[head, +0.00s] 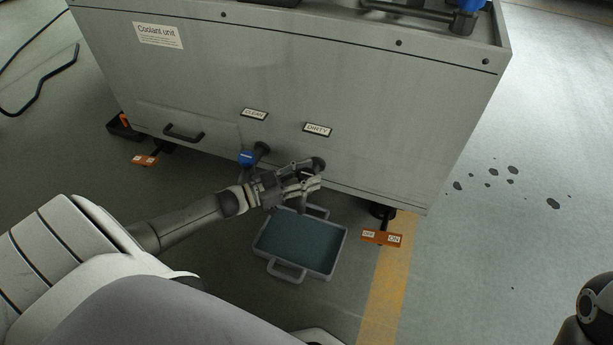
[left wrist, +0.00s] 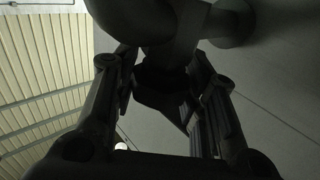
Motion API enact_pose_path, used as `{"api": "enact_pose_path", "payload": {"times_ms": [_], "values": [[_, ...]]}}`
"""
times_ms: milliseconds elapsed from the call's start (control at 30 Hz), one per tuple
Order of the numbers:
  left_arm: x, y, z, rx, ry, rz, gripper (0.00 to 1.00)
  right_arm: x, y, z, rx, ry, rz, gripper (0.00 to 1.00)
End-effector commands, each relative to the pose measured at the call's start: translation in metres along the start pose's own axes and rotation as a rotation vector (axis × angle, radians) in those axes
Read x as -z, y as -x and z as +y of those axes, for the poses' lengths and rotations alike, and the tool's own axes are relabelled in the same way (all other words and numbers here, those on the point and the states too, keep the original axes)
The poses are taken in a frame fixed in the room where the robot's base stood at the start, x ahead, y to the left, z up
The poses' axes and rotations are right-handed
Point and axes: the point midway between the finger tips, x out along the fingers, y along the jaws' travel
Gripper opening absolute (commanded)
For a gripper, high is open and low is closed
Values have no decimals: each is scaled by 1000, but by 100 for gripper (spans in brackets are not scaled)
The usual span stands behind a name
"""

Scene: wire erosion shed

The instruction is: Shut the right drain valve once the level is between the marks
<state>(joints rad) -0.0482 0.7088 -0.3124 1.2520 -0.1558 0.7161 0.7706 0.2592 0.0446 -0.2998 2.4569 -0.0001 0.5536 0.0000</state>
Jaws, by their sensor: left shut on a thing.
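My left gripper (head: 312,184) is at the front of the grey coolant unit (head: 330,85), below the DIRTY label (head: 318,129). It is shut on the right drain valve, whose dark body (head: 318,164) shows just behind the fingers. In the left wrist view, the fingers (left wrist: 165,95) close around a dark part below a thick pipe (left wrist: 135,18); the handle's angle is unclear. The left drain valve (head: 247,158), with a blue handle, is below the CLEAN label (head: 254,114). No level marks can be made out. My right gripper is not in view.
A grey tray (head: 258,248) holding blue-green liquid lies on the floor below the gripper. Dark spots (head: 512,170) mark the floor at right. A black cable (head: 45,90) lies at left.

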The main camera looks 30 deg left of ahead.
Motion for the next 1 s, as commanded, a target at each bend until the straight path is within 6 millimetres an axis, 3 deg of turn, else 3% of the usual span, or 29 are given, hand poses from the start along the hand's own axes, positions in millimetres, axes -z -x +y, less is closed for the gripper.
{"api": "enact_pose_path", "payload": {"times_ms": [267, 300, 467, 800, 1000], "values": [[0, 0, 0, 0, -1, -1, 16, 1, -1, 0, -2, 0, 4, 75], [0, 0, 0, 0, -1, -1, 43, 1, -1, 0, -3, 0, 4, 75], [0, 0, 0, 0, -1, -1, 62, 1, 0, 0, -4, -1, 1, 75], [0, 2, 0, 0, 0, -1, 62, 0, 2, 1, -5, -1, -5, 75], [-1, 25, 0, 0, 0, -4, 62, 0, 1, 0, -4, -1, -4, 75]]}}
